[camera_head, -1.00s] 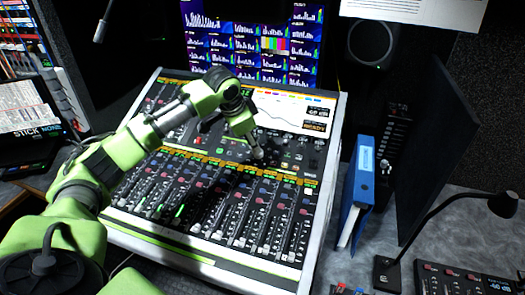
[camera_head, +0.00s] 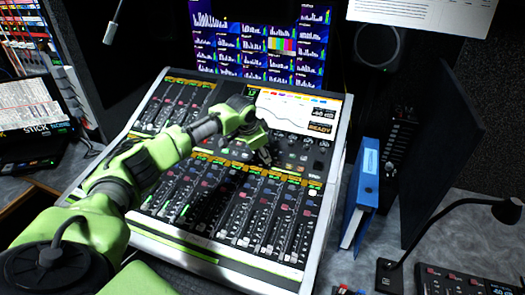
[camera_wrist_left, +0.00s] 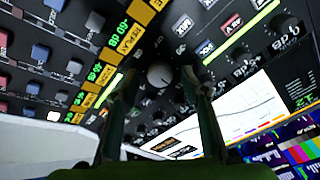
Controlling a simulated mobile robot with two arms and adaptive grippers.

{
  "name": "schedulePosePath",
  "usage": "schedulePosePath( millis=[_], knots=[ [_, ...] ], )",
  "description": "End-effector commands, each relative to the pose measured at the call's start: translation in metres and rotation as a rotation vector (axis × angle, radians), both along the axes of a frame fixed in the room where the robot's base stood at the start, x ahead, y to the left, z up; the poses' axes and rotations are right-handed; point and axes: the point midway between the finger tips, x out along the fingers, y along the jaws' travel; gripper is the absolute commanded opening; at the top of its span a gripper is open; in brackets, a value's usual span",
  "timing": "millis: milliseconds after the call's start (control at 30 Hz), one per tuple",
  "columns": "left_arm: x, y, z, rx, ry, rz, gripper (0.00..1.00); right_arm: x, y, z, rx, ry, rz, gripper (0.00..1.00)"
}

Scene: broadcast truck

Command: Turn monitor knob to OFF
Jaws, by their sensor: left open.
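The mixing console (camera_head: 190,240) fills the middle of the head view, with rows of faders, buttons and a small screen. My left arm reaches over it from the left, and my left gripper (camera_head: 265,155) points down at the control area below the screen. In the left wrist view a round light grey knob (camera_wrist_left: 159,76) shows between the open fingertips of the left gripper (camera_wrist_left: 160,80). The fingers are on either side of it; I cannot tell whether they touch it. The knob's marking is too small to read. In the head view the gripper hides the knob. My right gripper is not in view.
Other black knobs (camera_wrist_left: 241,68) and buttons sit close around the fingers. A multi-image monitor (camera_head: 260,45) stands behind the console. A blue binder (camera_head: 362,190) and a black desk lamp (camera_head: 505,212) stand to the right.

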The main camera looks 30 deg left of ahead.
Motion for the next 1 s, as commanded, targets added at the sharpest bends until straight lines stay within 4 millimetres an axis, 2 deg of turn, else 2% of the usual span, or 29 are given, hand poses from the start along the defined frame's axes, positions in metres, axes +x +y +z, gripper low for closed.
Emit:
schedulePosePath(
  millis=[400, 433, 567, 600, 1000],
  knots=[
    [0.0038, 0.0004, -0.007, 0.001, -0.001, 0.0, 0.41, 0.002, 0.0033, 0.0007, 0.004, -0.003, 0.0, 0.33],
    [0.0038, 0.0004, -0.007, 0.001, -0.001, 0.0, 0.39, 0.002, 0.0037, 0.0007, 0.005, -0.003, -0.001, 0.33],
    [0.0037, 0.0005, -0.007, 0.001, -0.001, 0.0, 0.05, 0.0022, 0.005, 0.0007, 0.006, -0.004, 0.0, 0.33],
    [0.0037, 0.0005, -0.0069, 0.001, -0.001, 0.0, 0.03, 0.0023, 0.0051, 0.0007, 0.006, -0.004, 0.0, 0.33],
    [0.0035, 0.0001, -0.0049, -0.02, -0.005, 0.05, 0.03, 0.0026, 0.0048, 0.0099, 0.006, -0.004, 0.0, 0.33]
  ],
)
